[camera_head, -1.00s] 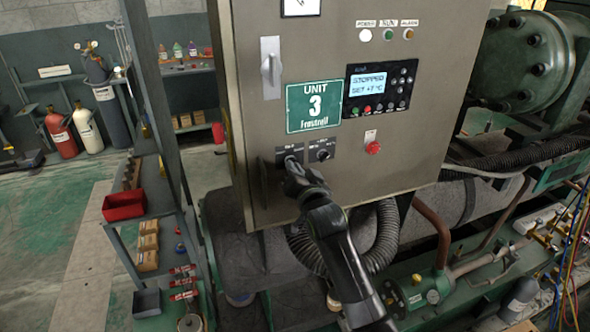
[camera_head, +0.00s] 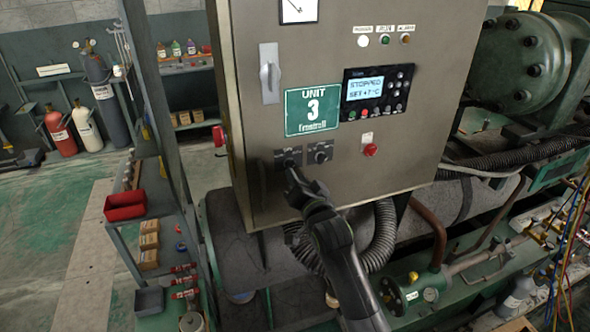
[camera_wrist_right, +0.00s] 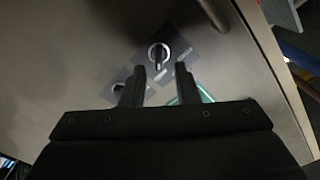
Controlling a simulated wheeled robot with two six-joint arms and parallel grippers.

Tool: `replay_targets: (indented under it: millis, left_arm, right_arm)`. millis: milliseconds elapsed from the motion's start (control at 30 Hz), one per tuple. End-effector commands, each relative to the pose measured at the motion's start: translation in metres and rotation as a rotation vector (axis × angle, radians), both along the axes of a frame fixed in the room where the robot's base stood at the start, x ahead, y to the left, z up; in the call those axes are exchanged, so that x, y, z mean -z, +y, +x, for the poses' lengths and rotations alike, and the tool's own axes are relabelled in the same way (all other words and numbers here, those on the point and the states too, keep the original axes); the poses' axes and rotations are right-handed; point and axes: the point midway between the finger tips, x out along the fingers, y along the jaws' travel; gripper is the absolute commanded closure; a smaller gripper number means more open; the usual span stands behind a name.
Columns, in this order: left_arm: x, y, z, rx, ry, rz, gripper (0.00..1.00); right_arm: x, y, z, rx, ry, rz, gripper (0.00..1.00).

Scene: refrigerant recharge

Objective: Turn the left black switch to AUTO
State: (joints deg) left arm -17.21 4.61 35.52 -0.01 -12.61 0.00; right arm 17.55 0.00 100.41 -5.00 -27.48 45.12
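The left black switch (camera_head: 288,161) is a small knob on a dark plate, low on the grey cabinet door (camera_head: 400,180). The right black switch (camera_head: 320,154) is beside it. My right gripper (camera_head: 292,174) is just below the left switch in the head view. The wrist view shows the gripper (camera_wrist_right: 156,72) open and empty, its fingers apart. The left switch (camera_wrist_right: 158,53), a black knob with a pale ring, sits just beyond the fingertips, in line with the gap. The right switch (camera_wrist_right: 118,87) is partly hidden by a finger. The plate lettering is unreadable. My left gripper is out of view.
The green Unit 3 sign (camera_head: 312,110) and a display panel (camera_head: 377,92) reading STOPPED are above the switches. A red button (camera_head: 370,150) is to their right. A shelf with a red bin (camera_head: 125,205) stands left. Pipes and hoses are below and to the right.

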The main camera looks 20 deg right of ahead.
Motion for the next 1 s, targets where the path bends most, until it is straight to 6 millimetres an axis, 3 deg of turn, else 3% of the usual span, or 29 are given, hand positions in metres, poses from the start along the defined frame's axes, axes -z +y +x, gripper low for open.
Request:
replay_targets:
  millis: [133,533,1000]
  left_arm:
    - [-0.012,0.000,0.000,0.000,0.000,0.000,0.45]
    - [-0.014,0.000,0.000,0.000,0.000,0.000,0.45]
    - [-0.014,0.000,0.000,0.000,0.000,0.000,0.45]
  right_arm:
    - [-0.003,0.000,-0.016,0.000,0.002,0.003,0.72]
    - [0.001,-0.002,-0.054,0.001,0.001,0.001,0.72]
    - [0.000,-0.002,-0.058,0.000,0.000,0.000,0.72]
